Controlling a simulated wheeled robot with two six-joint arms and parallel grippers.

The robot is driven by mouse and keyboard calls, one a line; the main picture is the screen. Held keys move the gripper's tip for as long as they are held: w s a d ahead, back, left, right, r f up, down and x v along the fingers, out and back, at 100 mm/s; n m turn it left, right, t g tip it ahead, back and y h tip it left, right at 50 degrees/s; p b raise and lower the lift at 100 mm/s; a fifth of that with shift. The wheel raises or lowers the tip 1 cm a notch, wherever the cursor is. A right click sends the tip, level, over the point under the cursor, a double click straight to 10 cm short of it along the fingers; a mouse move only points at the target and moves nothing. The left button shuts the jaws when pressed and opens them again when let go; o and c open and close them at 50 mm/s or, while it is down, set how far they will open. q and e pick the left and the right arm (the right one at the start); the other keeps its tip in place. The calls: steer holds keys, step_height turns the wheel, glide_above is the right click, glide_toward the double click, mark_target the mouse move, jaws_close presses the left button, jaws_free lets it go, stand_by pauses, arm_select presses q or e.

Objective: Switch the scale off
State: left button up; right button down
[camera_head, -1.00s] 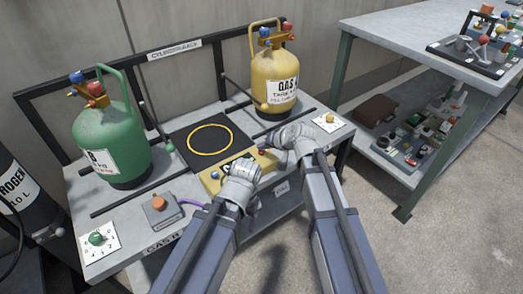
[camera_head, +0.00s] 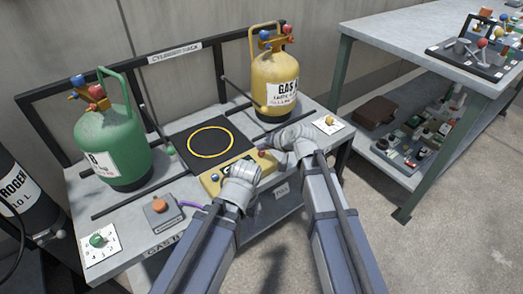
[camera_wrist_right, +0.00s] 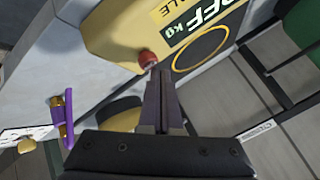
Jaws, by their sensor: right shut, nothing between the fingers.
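The scale has a black plate with a yellow ring (camera_head: 211,141) and a yellow control panel (camera_head: 210,185) at its front. A red knob (camera_head: 262,153) sits at the panel's right end and also shows in the right wrist view (camera_wrist_right: 148,58).
A green cylinder (camera_head: 115,145) stands left of the plate and a yellow cylinder (camera_head: 274,82) behind it at right. An orange button box (camera_head: 159,208) and a dial card (camera_head: 98,243) lie at front left. A second bench (camera_head: 385,50) stands at right, with floor between.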

steer(key=shift+r, duration=0.45)
step_height(320, 180, up, 5)
steer(key=p, duration=0.5)
stand_by(0.7)
steer(key=s+d+f+n+g+h, duration=0.1)
steer(key=s+d+f+g+h, duration=0.1)
steer(key=s, duration=0.7)
steer(key=s+d+f+n+g+h, duration=0.2)
steer(key=s+g+h, duration=0.1)
steer(key=s, duration=0.5)
steer(key=s+d+f+n+g+h, duration=0.1)
steer(key=s+f+g+h, duration=0.15)
steer(key=s, duration=0.65)
step_height(320, 180, up, 29)
steer(key=p, duration=2.9)
steer(key=shift+w+d+f, duration=0.15)
steer(key=shift+d, duration=0.05)
